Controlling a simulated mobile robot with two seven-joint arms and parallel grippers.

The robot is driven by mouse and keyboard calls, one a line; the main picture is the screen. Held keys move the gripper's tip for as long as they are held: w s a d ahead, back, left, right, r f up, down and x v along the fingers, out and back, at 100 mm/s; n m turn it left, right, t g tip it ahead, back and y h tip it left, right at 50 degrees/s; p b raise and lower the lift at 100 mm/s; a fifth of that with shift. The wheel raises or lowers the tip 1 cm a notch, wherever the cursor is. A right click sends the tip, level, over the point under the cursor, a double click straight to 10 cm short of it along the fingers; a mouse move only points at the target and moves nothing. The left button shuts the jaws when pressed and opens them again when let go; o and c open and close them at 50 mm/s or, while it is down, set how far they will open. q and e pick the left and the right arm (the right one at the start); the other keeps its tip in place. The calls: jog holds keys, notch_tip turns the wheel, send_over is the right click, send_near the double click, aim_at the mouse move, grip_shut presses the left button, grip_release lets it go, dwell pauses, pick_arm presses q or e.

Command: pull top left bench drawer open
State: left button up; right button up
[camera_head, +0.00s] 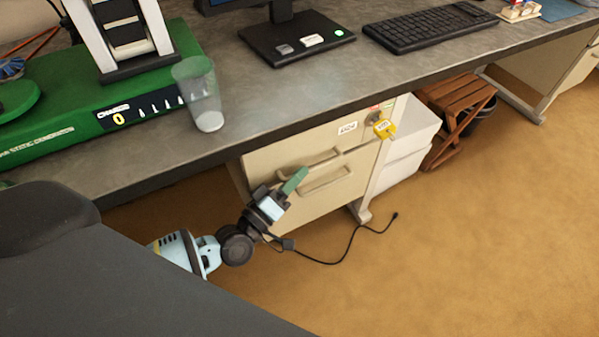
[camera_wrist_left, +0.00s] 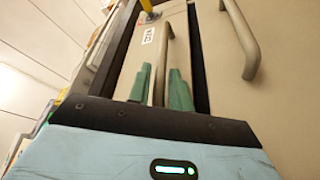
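The bench drawer unit (camera_head: 262,163) stands under the grey bench. Its top drawer has a bar handle (camera_head: 325,157) and a white label (camera_head: 347,128); in the wrist view that handle (camera_wrist_left: 168,42) runs between my fingers. My left gripper (camera_head: 294,182) reaches in from the left at the handle's near end. In the left wrist view its green fingers (camera_wrist_left: 160,88) lie close on both sides of the bar and look shut on it. A dark gap (camera_wrist_left: 197,55) runs along the edge of the top drawer front. My right gripper is not in view.
A lower drawer handle (camera_head: 326,181) sits just below. A yellow-tagged key (camera_head: 384,128) hangs at the unit's upper right. A black cable (camera_head: 340,255) lies on the floor. A clear cup (camera_head: 202,100) stands near the bench edge (camera_head: 225,148). Floor in front is mostly clear.

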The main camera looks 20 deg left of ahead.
pick_arm(q)
jog(key=shift+w+d+r, duration=0.15)
jog(key=shift+w+d, duration=0.1)
jog(key=shift+w, duration=0.3)
grip_shut()
